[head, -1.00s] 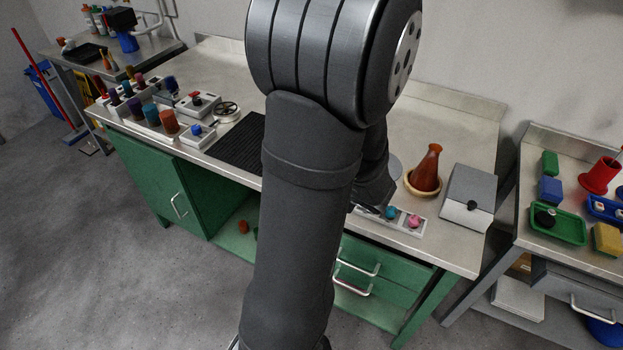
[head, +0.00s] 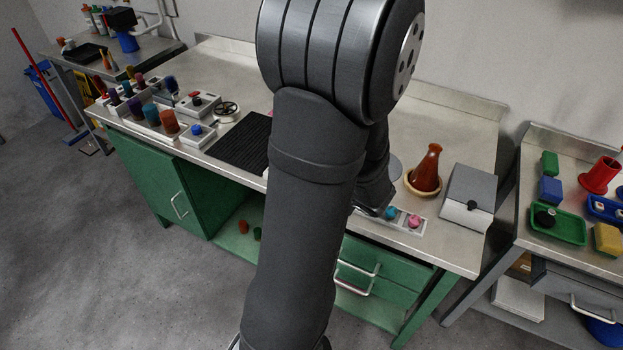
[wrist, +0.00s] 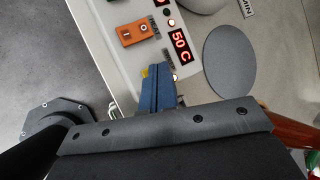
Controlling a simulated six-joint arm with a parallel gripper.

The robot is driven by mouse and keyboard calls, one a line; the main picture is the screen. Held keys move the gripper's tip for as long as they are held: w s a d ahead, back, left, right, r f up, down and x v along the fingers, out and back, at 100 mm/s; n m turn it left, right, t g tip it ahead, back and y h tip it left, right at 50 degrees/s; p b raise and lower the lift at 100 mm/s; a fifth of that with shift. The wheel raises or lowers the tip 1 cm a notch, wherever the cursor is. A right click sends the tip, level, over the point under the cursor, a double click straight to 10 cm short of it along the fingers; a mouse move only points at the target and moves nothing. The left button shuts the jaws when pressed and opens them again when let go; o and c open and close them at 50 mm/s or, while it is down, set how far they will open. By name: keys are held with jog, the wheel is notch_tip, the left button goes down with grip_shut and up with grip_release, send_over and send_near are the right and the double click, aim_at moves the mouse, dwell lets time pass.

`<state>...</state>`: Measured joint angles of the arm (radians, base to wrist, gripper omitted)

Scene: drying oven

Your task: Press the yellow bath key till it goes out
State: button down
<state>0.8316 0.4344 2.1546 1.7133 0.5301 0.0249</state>
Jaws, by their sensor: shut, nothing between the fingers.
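In the wrist view a pale control panel (wrist: 120,62) carries a red "50 C" display (wrist: 181,45). A small bit of the yellow key (wrist: 145,73) shows right beside the tips of my gripper (wrist: 158,69), on their left; the rest of it is hidden. My gripper's blue fingers are shut and empty, over the panel. I cannot tell whether the tips touch the key. A small lit lamp (wrist: 175,78) glows just right of the fingertips, below the display. In the head view my arm hides the fingertips and the yellow key.
An orange rocker switch (wrist: 138,32) and another lit lamp (wrist: 172,22) are on the panel. A grey round plate (wrist: 230,60) lies to its right. In the head view, a blue knob (head: 391,212), a pink knob (head: 414,221) and a red-brown flask (head: 427,168) stand near my arm.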

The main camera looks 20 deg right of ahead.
jog(key=shift+r, duration=0.1)
dwell(0.5)
jog(key=shift+r, duration=0.35)
jog(key=shift+r, duration=0.1)
jog(key=shift+r, duration=2.9)
jog(key=shift+f, duration=0.15)
